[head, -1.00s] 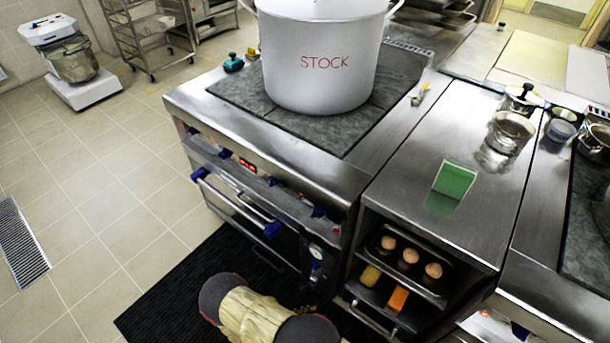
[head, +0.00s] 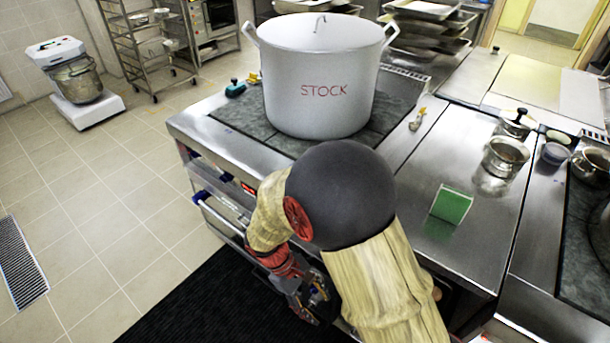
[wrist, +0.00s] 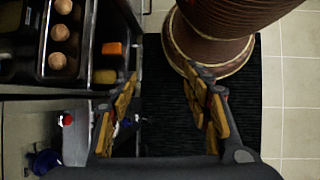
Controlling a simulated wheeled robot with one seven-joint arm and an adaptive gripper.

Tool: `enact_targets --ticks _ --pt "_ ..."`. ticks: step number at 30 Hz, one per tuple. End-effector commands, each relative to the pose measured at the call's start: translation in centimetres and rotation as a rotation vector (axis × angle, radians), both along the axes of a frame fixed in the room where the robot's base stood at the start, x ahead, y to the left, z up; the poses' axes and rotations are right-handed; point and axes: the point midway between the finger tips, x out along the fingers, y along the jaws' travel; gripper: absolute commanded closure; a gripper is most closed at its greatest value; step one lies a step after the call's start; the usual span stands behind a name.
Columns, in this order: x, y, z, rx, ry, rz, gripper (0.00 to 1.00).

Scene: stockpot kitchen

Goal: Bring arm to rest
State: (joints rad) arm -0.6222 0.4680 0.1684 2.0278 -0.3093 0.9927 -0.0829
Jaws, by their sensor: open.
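My gripper (wrist: 163,115) shows in the wrist view with its two yellow-padded fingers spread wide and nothing between them. It hangs above the black floor mat (wrist: 172,105), beside the open shelf bay of the counter. In the head view my arm is folded in front of the stove, with a large dark joint in front of the stove's edge.
A stockpot (head: 320,95) marked STOCK stands on the stove. A tray (wrist: 45,62) with round brown items, an orange block (wrist: 113,49) and a yellow block (wrist: 105,76) sit in the bay.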

Motion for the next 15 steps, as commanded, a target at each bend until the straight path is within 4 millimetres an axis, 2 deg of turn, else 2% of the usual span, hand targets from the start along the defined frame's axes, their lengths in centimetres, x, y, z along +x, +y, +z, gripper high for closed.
enact_targets --ticks 1,3,15 --pt "0.0 -0.5 2.1 0.032 -0.031 -0.051 0.51" --pt "-0.3 -1.0 4.3 0.074 -0.072 -0.120 0.51" --pt "-2.6 -5.0 15.9 0.302 -0.302 -0.461 0.51"
